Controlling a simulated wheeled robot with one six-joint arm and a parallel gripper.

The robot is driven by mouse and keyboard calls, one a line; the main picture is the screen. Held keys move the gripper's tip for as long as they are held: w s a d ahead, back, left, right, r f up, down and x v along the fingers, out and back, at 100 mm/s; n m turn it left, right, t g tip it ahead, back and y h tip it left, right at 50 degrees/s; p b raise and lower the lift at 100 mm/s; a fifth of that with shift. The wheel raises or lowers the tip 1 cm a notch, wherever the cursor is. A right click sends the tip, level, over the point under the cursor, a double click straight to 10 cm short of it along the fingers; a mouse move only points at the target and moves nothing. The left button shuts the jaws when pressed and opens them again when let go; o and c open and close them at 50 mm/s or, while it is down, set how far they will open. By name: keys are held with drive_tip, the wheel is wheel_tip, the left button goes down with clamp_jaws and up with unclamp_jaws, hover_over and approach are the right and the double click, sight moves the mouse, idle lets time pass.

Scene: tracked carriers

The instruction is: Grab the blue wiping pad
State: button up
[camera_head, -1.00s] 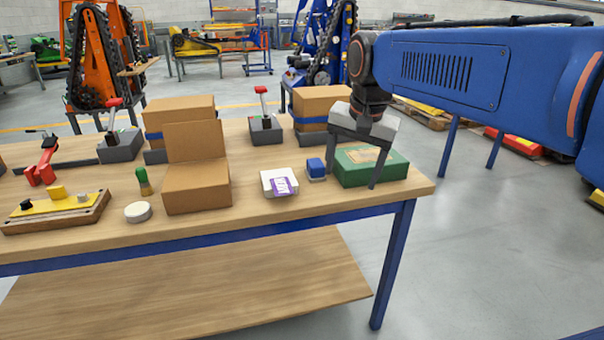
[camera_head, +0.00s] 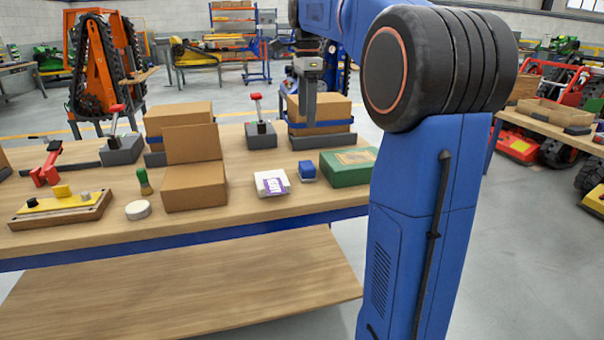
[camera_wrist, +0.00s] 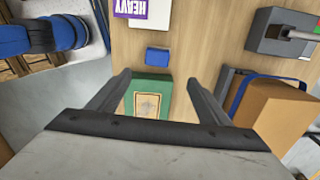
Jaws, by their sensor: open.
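The blue wiping pad (camera_head: 307,171) is a small blue block on the wooden workbench (camera_head: 240,212), between a white packet with a purple label (camera_head: 271,183) and a green box (camera_head: 347,167). In the wrist view, the pad (camera_wrist: 157,54) lies beyond my fingertips, roughly centred between them. My gripper (camera_head: 311,122) is open and empty, raised above the bench; in the head view it overlaps a cardboard box behind. In the wrist view, the fingers (camera_wrist: 158,77) stand apart on either side of the green box (camera_wrist: 148,96), which is below them.
A cardboard box with a blue band (camera_head: 320,108) stands behind the pad. A dark block with a red-topped lever (camera_head: 261,135) is at its left. More cardboard boxes (camera_head: 195,186) stand left of the packet.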

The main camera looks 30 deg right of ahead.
hover_over(307, 164)
drive_tip(key=f, duration=1.1)
drive_tip(key=shift+w+f, duration=0.25)
drive_tip(key=shift+w, duration=0.05)
drive_tip(key=shift+s+f, duration=0.15)
drive_tip(key=shift+f, duration=1.25)
drive_tip(key=shift+s+f, duration=0.15)
drive_tip(key=shift+f, duration=1.2)
drive_tip(key=c, duration=1)
